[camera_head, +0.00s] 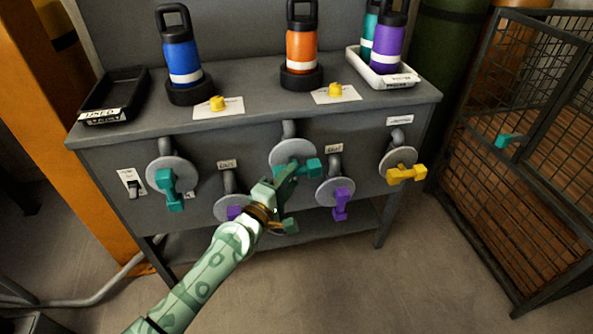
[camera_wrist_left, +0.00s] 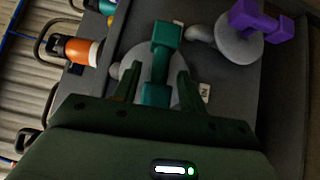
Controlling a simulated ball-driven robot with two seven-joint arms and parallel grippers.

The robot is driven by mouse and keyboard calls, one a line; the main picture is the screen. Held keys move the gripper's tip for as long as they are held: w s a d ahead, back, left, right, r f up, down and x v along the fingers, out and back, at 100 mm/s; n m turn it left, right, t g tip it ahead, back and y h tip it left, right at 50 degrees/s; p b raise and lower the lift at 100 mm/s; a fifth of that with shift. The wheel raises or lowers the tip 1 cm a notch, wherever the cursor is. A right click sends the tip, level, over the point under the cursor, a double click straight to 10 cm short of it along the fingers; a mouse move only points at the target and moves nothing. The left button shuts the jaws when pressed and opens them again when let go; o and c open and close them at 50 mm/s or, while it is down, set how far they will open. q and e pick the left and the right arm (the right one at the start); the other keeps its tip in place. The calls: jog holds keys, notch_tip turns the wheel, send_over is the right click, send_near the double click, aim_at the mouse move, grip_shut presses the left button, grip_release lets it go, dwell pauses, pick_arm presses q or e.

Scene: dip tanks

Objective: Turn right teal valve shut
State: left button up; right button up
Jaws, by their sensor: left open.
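The right teal valve (camera_head: 312,168) is the middle one on the grey bench front, with a round grey disc behind its teal handle. My left gripper (camera_head: 287,199) is in front of it and hides part of the handle and disc. In the left wrist view the teal handle (camera_wrist_left: 157,88) lies between the two open fingers of my left gripper (camera_wrist_left: 156,76), with a finger on each side. I cannot tell whether either finger touches it. Another teal valve (camera_head: 172,190) is further left, its handle hanging down. My right gripper is not in view.
Purple valves (camera_head: 341,203) (camera_head: 234,212) flank the middle valve, and a yellow valve (camera_head: 407,174) is at the right. Blue (camera_head: 182,62) and orange (camera_head: 301,47) bottles stand on the bench top (camera_head: 255,75). A mesh cage (camera_head: 520,160) stands at right; the floor in front is clear.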

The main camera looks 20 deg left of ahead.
aim_at(294, 175)
pick_arm(q)
jog(key=shift+w+d, duration=0.2)
jog(key=shift+w, duration=0.75)
jog(key=shift+w+d, duration=0.2)
jog(key=shift+w, duration=0.75)
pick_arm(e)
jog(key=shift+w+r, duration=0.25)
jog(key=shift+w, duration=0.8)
pick_arm(q)
grip_shut()
jog(key=shift+r+p, duration=0.1)
jog(key=shift+p, duration=0.55)
jog(key=shift+m+g, duration=0.3)
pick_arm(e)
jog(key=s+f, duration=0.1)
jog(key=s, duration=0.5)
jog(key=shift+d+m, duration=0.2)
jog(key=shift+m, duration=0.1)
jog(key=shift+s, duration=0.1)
pick_arm(q)
grip_release()
